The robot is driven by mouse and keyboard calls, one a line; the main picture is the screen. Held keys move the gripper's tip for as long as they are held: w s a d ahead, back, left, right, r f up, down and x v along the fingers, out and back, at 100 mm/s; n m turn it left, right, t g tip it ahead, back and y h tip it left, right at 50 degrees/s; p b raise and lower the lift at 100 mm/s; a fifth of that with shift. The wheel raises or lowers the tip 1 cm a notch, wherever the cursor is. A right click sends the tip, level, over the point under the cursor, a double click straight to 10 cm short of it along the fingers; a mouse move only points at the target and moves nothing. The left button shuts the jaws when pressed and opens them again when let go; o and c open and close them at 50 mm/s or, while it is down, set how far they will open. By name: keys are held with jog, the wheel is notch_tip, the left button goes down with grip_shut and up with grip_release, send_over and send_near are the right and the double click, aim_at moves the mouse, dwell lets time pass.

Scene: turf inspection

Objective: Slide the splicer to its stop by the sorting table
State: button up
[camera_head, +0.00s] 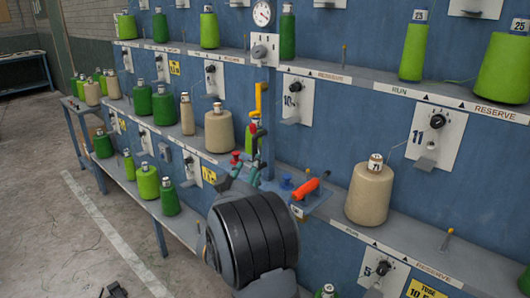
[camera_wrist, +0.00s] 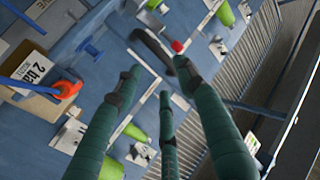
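A fitting with an orange-red handle (camera_head: 306,189) stands on a grey-blue ledge at the rack's middle. I cannot tell for certain which part is the splicer. My gripper (camera_head: 245,172) is left of the orange handle, near red knobs and a yellow handle (camera_head: 259,100). In the wrist view its green fingers (camera_wrist: 158,76) are spread, with nothing seen gripped. A dark bar (camera_wrist: 150,44) and a red knob (camera_wrist: 177,46) lie just beyond the fingertips. My wrist hides part of the ledge.
A blue rack carries green and beige yarn cones; a large beige cone (camera_head: 369,193) stands right of the handle and another (camera_head: 218,130) to its left. Small switch panels (camera_head: 436,128) stick out. The concrete floor (camera_head: 75,225) is open at the left.

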jog(key=w+p, duration=0.1)
jog(key=w, duration=0.2)
jog(key=w+p, duration=0.1)
jog(key=w, duration=0.2)
jog(key=w+d+p, duration=0.1)
jog(key=w+p, duration=0.1)
jog(key=w, duration=0.2)
jog(key=shift+f, duration=0.1)
jog(key=shift+c, duration=1.3)
grip_shut()
